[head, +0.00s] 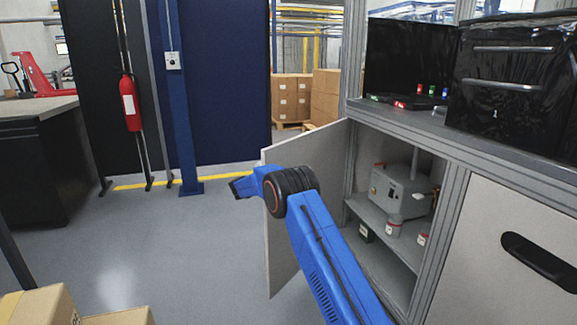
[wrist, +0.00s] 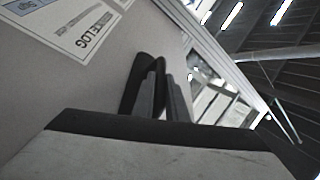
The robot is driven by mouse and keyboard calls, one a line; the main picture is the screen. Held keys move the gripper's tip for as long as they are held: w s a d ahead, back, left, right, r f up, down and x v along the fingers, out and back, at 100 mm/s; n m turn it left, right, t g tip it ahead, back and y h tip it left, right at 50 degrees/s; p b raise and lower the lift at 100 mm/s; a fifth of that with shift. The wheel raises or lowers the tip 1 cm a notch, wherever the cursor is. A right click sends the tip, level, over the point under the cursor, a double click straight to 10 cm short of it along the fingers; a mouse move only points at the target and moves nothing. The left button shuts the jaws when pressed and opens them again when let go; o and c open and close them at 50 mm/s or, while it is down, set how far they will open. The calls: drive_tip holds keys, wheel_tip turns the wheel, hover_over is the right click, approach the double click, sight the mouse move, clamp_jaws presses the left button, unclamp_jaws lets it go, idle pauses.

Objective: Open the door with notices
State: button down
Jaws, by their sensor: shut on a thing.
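The door with notices (head: 335,160) stands swung open out from the cabinet in the head view, its plain inner face showing. In the wrist view, the door's outer face (wrist: 50,85) fills the left side and carries printed notices (wrist: 85,30), one reading "LOG". A black handle (wrist: 140,82) stands out from that face. My gripper (wrist: 168,95) is shut on the handle, its fingers beside and partly over it. In the head view, my gripper (head: 243,187) shows at the door's free edge, with the handle hidden.
The open cabinet holds a grey machined housing (head: 400,190) and small containers (head: 393,228) on shelves. A closed panel with a black handle (head: 540,262) is at right. Clear floor (head: 180,235) lies left of the door. Cardboard boxes (head: 40,308) stand at the lower left.

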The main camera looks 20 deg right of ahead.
drive_tip(key=c, duration=1.8)
unclamp_jaws()
drive_tip(key=shift+o, duration=0.2)
drive_tip(key=v, duration=1.7)
drive_tip(key=shift+f, duration=0.15)
drive_tip(key=shift+s+a, duration=0.1)
